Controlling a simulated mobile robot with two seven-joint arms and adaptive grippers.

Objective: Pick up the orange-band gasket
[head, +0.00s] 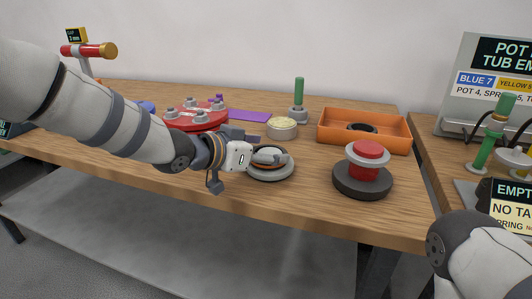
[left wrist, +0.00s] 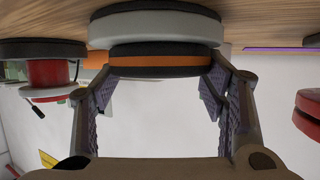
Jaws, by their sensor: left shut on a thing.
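The orange-band gasket (head: 268,155) is a dark ring with an orange stripe, low over a round grey stand (head: 272,174) near the table's front edge. In the left wrist view, which is upside down, its orange band (left wrist: 160,60) spans the space between my fingers, close against the grey disc (left wrist: 155,29). I cannot tell whether the two touch. My left gripper (head: 270,158) reaches in from the left and is shut on the gasket, one finger on each side (left wrist: 160,82). My right gripper is not in view; only part of that arm shows at the lower right.
A red knob on a dark base (head: 362,182) stands close on the right. Behind are an orange tray (head: 340,139) holding a dark ring, a cream-filled bowl (head: 281,130), a green-handled post (head: 299,93) and a red bolted flange (head: 185,122). Bare wood lies between stand and knob.

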